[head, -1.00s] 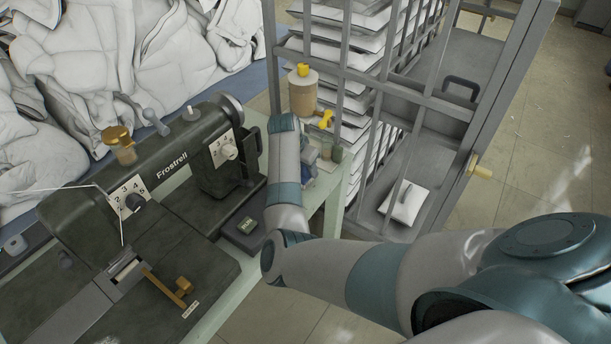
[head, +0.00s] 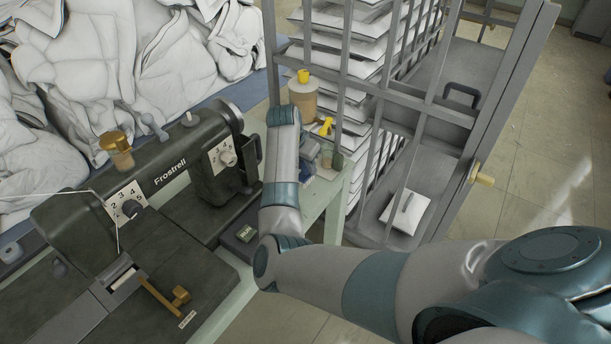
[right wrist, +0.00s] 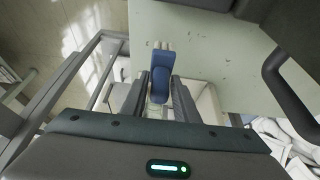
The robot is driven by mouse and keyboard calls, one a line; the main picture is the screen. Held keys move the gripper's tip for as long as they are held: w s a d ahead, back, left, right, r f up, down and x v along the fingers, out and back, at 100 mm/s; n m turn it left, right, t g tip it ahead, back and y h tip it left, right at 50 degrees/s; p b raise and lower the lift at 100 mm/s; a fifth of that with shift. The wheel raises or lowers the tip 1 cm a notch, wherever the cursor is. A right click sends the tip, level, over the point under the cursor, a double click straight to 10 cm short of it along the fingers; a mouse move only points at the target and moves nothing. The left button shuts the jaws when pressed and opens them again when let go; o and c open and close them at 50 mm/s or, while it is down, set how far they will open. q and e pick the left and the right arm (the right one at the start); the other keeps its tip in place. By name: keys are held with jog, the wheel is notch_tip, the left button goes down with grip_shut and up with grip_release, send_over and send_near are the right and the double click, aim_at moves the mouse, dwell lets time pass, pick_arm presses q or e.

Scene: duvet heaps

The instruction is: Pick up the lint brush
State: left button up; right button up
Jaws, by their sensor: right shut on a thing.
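The lint brush (right wrist: 160,78) shows in the right wrist view as a blue piece with a pale end, between the two fingers of my right gripper (right wrist: 160,90). The gripper is shut on it. A pale green tabletop (right wrist: 205,50) lies behind it; I cannot tell whether the brush touches it. In the head view my right forearm hides most of the gripper, and a bit of blue (head: 309,148) shows just right of the arm at the table's far end. My left gripper is not in view.
A dark sewing machine (head: 165,165) marked Frostrell stands left of my right arm. A grey barred cage cart (head: 425,120) with stacked white pieces is at the right. White duvets (head: 140,60) heap behind.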

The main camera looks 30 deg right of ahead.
jog(key=s+d+r+b, duration=0.1)
jog(key=s+d+r, duration=0.1)
jog(key=s, duration=0.3)
jog(key=s+d+r+b, duration=0.1)
jog(key=s+d+r, duration=0.1)
jog(key=s+r, duration=0.2)
jog(key=shift+s+d+r, duration=0.3)
jog(key=shift+s+r, duration=0.1)
jog(key=shift+s, duration=0.45)
jog(key=shift+o, duration=0.8)
